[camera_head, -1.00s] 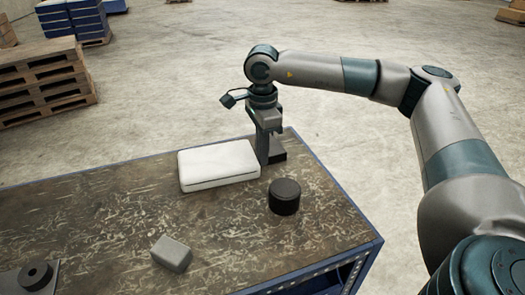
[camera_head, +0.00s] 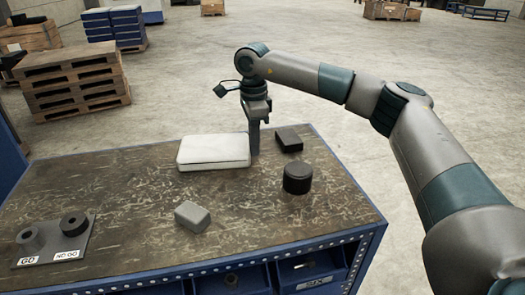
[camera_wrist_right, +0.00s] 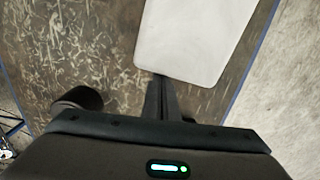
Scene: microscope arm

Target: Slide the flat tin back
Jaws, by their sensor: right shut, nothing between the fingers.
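The flat tin (camera_head: 213,153) is a white, low box with rounded corners. It lies flat near the far edge of the workbench. My right gripper (camera_head: 254,150) points down at the tin's right end, with its fingers shut and nothing between them. In the right wrist view the closed fingers (camera_wrist_right: 160,92) reach the near edge of the white tin (camera_wrist_right: 195,38). I cannot tell whether they touch it. My left gripper is not in view.
A black block (camera_head: 289,139) lies right of my right gripper, with a black round canister (camera_head: 297,179) in front of it. A grey block (camera_head: 193,216) lies nearer the front. A GO/NO GO gauge plate (camera_head: 57,240) is at front left. The bench (camera_head: 120,190) left of the tin is clear.

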